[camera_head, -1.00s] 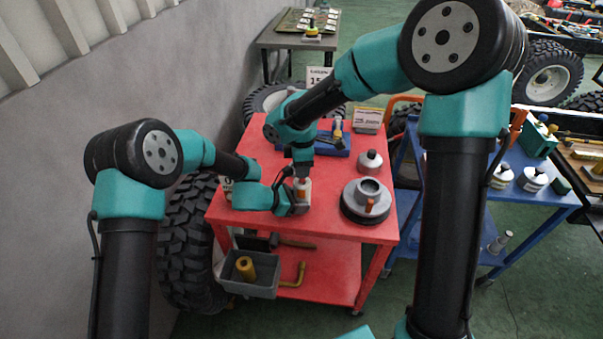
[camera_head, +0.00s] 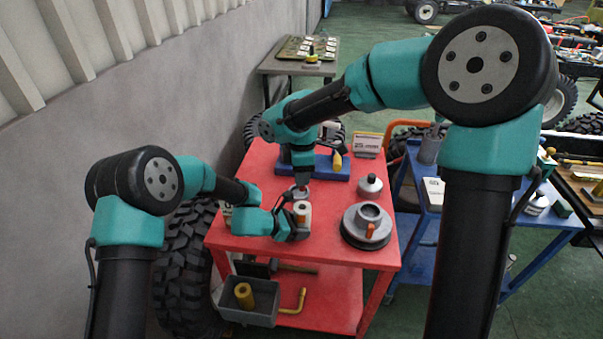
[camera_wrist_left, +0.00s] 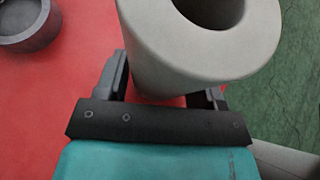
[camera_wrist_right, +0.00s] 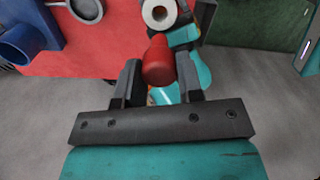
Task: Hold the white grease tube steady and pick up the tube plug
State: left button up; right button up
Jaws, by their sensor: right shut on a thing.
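The white grease tube (camera_head: 302,214) stands upright on the red cart's top, its upper end showing an open hole. My left gripper (camera_head: 292,226) is low beside the tube in the head view. My right gripper (camera_wrist_right: 160,85) is shut on the red tube plug (camera_wrist_right: 158,62). It (camera_head: 301,188) is just behind the tube's top, the plug apart from the tube.
A grey bin (camera_head: 265,306) is on the lower shelf. A blue cart (camera_head: 415,228) stands to the right.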

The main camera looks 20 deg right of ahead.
pick_arm(q)
jog(key=o, duration=0.4)
jog(key=v, duration=1.2)
dwell(0.3)
